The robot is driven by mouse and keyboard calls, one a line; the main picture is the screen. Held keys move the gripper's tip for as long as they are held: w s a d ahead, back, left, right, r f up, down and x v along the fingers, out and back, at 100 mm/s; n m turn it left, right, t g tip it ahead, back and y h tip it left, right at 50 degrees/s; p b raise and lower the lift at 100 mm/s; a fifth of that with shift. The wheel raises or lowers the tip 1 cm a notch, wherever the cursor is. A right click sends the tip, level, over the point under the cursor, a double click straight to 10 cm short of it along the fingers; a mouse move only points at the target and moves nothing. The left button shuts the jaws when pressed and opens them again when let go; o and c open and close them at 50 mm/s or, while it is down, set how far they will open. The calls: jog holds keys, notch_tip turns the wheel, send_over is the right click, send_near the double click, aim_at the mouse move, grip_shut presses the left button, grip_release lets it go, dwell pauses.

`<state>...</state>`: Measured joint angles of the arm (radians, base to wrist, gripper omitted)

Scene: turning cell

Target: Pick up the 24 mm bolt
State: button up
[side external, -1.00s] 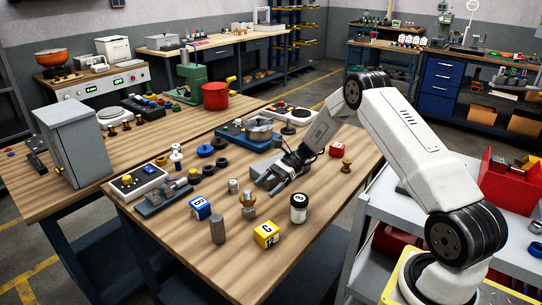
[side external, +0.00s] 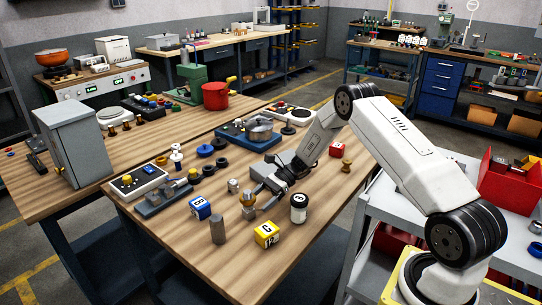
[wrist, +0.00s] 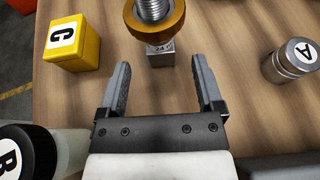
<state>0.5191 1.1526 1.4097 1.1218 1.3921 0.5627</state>
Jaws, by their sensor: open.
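The bolt (wrist: 155,20) has a threaded steel shaft, a brass-coloured collar and a steel block-like head marked 24; its top is cut off by the wrist view's edge. In the side view the bolt (side external: 248,199) stands upright on the wooden table, partly hidden by my gripper. My gripper (wrist: 161,68) is open and empty. Its two fingers point at the bolt in the wrist view, with the marked head just beyond and between the fingertips. In the side view my gripper (side external: 257,197) is low over the table, right beside the bolt; contact cannot be told.
Bare table lies at the front right.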

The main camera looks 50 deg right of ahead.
aim_at(248, 210)
jog(key=shift+x, duration=2.6)
jog(key=shift+d, duration=0.1)
jog(key=shift+w+r, duration=0.1)
grip_shut()
